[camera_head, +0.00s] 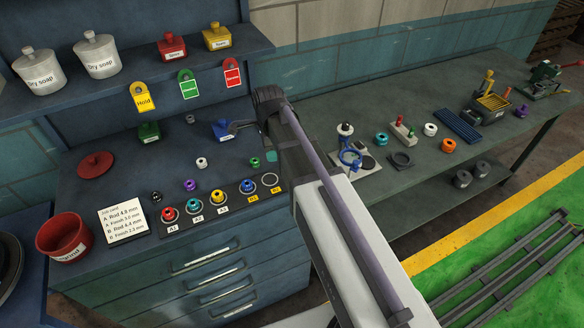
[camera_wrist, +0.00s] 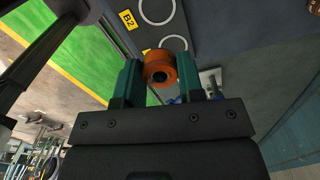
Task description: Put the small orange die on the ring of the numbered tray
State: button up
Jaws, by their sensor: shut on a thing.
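My gripper (camera_wrist: 159,72) is shut on the small orange die (camera_wrist: 158,68), which sits between its two teal fingers in the wrist view. In the head view my arm hides the die. The numbered tray (camera_head: 158,228) is a dark strip on the blue bench, with red, teal, yellow and blue dies on its left rings. The ring by B2 (camera_head: 270,180) is empty; it also shows in the wrist view (camera_wrist: 184,20). Another ring (camera_wrist: 174,40) lies partly behind the held die, its label mostly hidden. The die appears close to this ring; I cannot tell its height.
Loose purple (camera_head: 190,185), white (camera_head: 201,162) and green (camera_head: 255,162) dies stand behind the tray. A job card (camera_head: 122,222) and a red pot (camera_head: 66,238) are at left. Another orange die (camera_head: 448,146) stands on the right bench. A shelf (camera_head: 140,70) overhangs the back.

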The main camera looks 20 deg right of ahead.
jog(key=shift+a+f, duration=0.1)
jog(key=b, duration=0.7)
send_over(270, 180)
notch_tip(270, 180, down, 7)
jog(key=shift+f, duration=0.1)
notch_tip(270, 180, down, 3)
jog(key=b, duration=0.3)
jog(key=shift+r, duration=0.2)
jog(key=shift+f, duration=0.2)
jog(key=o, duration=1)
notch_tip(270, 180, up, 13)
jog(key=p, duration=1.2)
jog(key=shift+f, duration=0.1)
jog(key=shift+s+f+n, duration=0.2)
jog(key=shift+s+n, duration=0.05)
jog(key=shift+n, duration=0.05)
jog(key=s+n, duration=1.4)
jog(key=n, duration=0.5)
notch_tip(270, 180, down, 9)
jog(key=b, duration=0.8)
jog(key=shift+w+r+b, duration=0.1)
jog(key=shift+b, duration=0.3)
